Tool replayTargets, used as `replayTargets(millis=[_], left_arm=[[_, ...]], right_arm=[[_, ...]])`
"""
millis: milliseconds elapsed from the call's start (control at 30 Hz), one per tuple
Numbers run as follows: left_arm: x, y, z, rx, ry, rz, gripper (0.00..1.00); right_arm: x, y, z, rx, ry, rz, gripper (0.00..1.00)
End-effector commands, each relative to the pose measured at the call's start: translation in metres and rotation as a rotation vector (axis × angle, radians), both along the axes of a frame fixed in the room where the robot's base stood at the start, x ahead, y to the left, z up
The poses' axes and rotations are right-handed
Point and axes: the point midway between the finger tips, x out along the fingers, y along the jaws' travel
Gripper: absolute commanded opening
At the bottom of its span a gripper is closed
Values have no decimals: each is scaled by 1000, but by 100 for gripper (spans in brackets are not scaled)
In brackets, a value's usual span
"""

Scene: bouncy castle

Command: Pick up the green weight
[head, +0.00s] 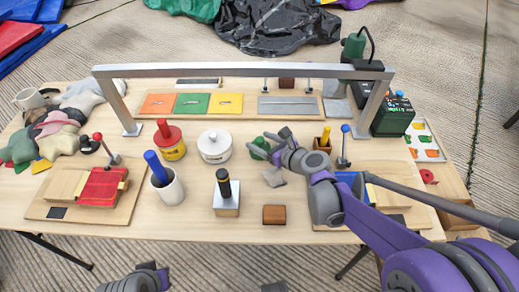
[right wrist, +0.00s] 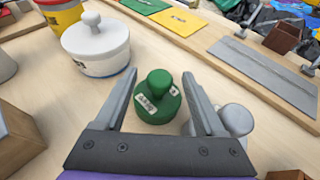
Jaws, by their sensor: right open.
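The green weight (head: 260,146) is a squat cylinder with a knob on top, standing upright on the table right of the white lidded pot. In the right wrist view the green weight (right wrist: 157,100) shows between the two fingers, with pale labels on its side. My right gripper (head: 274,156) is open and empty, close over the weight; the right wrist view shows its spread fingers (right wrist: 160,76). In the head view the gripper hides part of the weight. A grey part of my left arm's end (head: 138,280) shows at the bottom edge; its jaws are unclear.
The white lidded pot (head: 214,146) stands left of the green weight. A grey knobbed weight (right wrist: 232,120) stands close on its right in the wrist view. A coloured-square board (head: 192,104) lies behind, under a metal arch (head: 240,70). A wooden block (head: 274,214) lies in front.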

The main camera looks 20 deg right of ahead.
Motion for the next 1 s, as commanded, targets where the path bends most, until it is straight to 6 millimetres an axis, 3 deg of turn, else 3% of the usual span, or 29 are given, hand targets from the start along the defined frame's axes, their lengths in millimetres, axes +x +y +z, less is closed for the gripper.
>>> replayTargets(millis=[333,733,1000], left_arm=[[0,0,-2,0,1,0,0],[0,0,-2,0,1,0,0],[0,0,-2,0,1,0,0]], right_arm=[[8,4,-3,-1,0,0,72],[8,4,-3,-1,0,0,0],[8,4,-3,-1,0,0,0]])
